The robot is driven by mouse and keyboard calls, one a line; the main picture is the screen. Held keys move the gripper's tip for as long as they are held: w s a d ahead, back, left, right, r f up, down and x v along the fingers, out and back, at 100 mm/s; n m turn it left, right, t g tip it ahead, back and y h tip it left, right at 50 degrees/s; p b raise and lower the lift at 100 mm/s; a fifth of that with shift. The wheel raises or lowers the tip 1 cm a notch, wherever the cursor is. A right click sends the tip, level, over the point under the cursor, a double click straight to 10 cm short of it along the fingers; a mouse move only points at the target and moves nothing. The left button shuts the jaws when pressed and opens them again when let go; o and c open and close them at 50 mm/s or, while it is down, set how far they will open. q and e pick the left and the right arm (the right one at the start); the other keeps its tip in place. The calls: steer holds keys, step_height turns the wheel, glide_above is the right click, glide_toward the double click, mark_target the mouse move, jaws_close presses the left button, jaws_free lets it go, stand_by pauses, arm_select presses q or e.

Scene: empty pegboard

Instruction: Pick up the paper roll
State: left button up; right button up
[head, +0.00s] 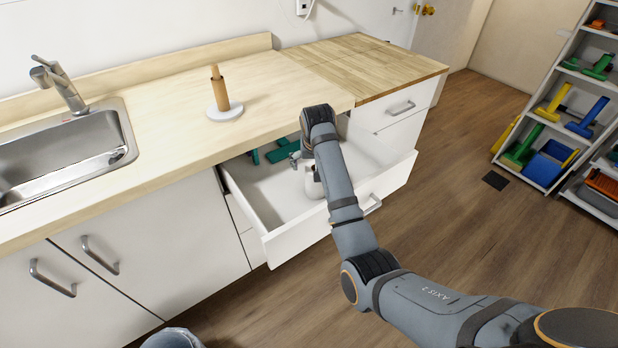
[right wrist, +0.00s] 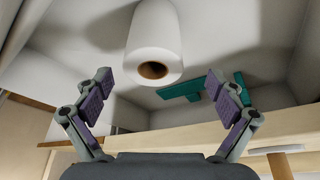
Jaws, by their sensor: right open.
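The white paper roll (right wrist: 153,32) is in the open drawer (head: 290,240). In the right wrist view it is at the top middle, with the brown hole of its core facing the camera. In the head view my arm partly hides the roll (head: 312,188). My right gripper (right wrist: 160,84) is open and empty, its two fingers spread wide on either side of and just short of the roll, not touching it. In the head view the gripper (head: 297,157) is over the drawer, mostly hidden by my wrist. My left gripper is not in view.
A green object (head: 283,150) lies at the back of the drawer. The counter edge (head: 250,142) overhangs close behind my gripper. A wooden holder (head: 218,88) on a white base stands on the counter, left of my arm. A sink (head: 65,150) is at left, shelves (head: 560,115) at right.

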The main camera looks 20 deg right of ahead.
mark_target(314, 191)
steer(key=shift+s+r, duration=0.1)
steer(key=shift+r, duration=0.2)
steer(key=shift+s+d+r, duration=0.2)
steer(key=shift+s, duration=0.3)
steer(key=shift+s+x, duration=0.25)
steer(key=shift+x, duration=0.9)
steer(key=x, duration=0.4)
steer(key=shift+w+d, duration=0.1)
steer(key=shift+w, duration=0.2)
steer(key=x, duration=0.3)
steer(key=shift+w, duration=0.15)
steer(key=shift+w+f, duration=0.15)
steer(key=shift+f, duration=0.15)
steer(key=shift+r, duration=0.1)
steer(key=shift+c, duration=0.7)
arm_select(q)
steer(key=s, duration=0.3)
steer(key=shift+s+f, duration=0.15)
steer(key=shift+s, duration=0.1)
arm_select(e)
steer(key=c, duration=1.1)
